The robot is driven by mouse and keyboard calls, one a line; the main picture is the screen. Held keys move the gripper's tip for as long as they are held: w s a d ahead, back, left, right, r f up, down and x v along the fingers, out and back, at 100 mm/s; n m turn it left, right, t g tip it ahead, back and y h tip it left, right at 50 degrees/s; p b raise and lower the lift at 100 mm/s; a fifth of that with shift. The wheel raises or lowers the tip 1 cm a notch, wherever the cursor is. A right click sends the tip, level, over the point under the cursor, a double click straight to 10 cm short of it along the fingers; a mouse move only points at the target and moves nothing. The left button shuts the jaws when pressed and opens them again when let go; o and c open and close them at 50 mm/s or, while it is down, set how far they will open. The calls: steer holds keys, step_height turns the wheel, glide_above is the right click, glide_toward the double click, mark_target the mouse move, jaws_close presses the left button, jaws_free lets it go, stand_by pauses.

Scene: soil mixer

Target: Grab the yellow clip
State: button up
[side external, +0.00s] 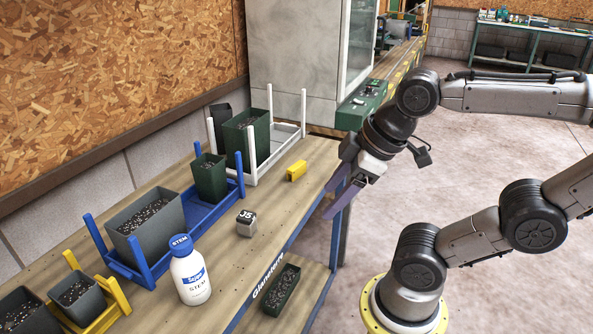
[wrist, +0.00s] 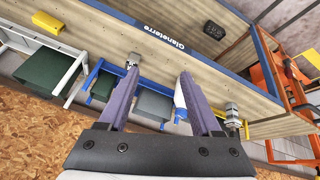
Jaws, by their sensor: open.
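The yellow clip (side external: 297,171) is a small block lying on the wooden bench top, right of the white rack. It also shows in the wrist view as a small yellow piece (wrist: 47,22) at the upper left, well outside the fingers. My gripper (side external: 328,202) is open, with its two purple fingers apart at the bench's right edge. It is to the right of the clip, with a clear gap between them. In the wrist view nothing is held between the fingertips (wrist: 159,73).
A white rack (side external: 276,153) and a blue rack (side external: 205,211) hold plant pots along the wall side. A grey J5 cube (side external: 246,224) and a white STEM bottle (side external: 190,274) stand on the bench. Bare wood surrounds the clip's near side. A green machine panel (side external: 360,105) stands behind.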

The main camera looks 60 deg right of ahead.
steer(key=w+d+r+n, duration=0.3)
steer(key=w+r+n, duration=0.5)
steer(key=n+g, duration=0.4)
steer(key=g, duration=0.2)
glide_above(297, 165)
step_height(297, 165, down, 14)
step_height(297, 165, down, 8)
steer(key=shift+s+d+r, duration=0.15)
steer(key=shift+w+f, duration=0.15)
steer(key=shift+f, duration=1.2)
steer(key=shift+w+f, duration=0.1)
steer(key=shift+f, duration=1.2)
jaws_close()
